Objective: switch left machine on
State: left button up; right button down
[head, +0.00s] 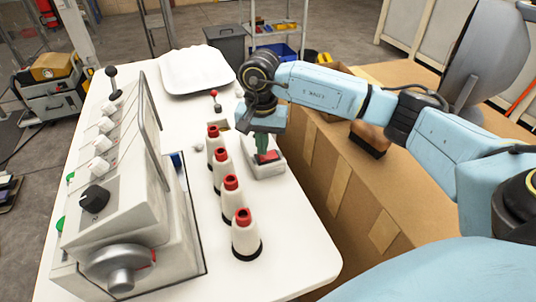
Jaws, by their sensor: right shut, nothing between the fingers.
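A grey machine (125,195) stands on the left part of the white table. Its top has a black knob (95,198), several white knobs, a black-tipped lever (112,80) and green buttons (60,224) along the left edge. My right gripper (263,150) is shut and empty, pointing down over a small white box (265,170) with a red part (268,157) on top. I cannot tell whether the fingertips touch the red part. My left gripper is out of view.
Several white cones with red tops (231,190) stand in a row between the machine and the white box. A large cardboard box (340,190) stands right of the table, under my right arm. A small red-tipped lever (215,97) stands behind the cones.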

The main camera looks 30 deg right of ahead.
jog(key=shift+f+b, duration=0.4)
jog(key=shift+f, duration=0.15)
jog(key=shift+r, duration=0.15)
jog(key=shift+r+p, duration=1.95)
jog(key=shift+r, duration=1.45)
